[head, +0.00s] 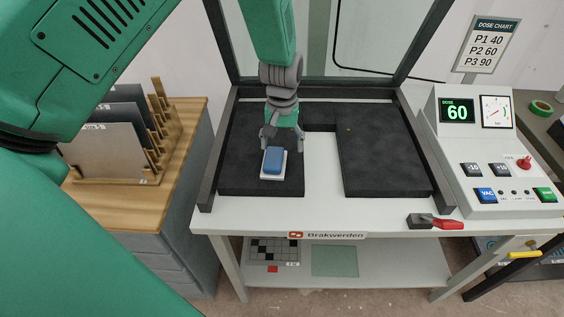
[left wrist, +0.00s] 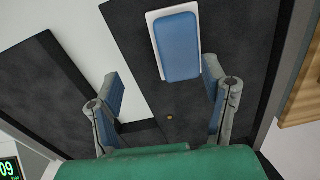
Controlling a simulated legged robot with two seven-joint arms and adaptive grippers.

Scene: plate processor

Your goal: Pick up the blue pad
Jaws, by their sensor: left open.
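The blue pad (head: 273,160) lies on a white plate or tray (head: 266,177) on the left black panel (head: 235,165) of the table. In the left wrist view the blue pad (left wrist: 178,46) is ahead of the fingers, toward the top, with a white rim (left wrist: 152,24) around it. My left gripper (head: 281,143) is open just behind the pad in the head view. In the left wrist view its two fingers (left wrist: 168,105) are spread wide with nothing between them. Whether they touch anything below is hard to tell. My right gripper is not in view.
A dark frame with a clear pane stands behind the panels. The right black panel (head: 380,165) is bare. A control box (head: 495,155) reading 60 stands at right. A red and black clip (head: 434,222) lies on the front edge. A wooden rack (head: 160,150) with plates stands at left.

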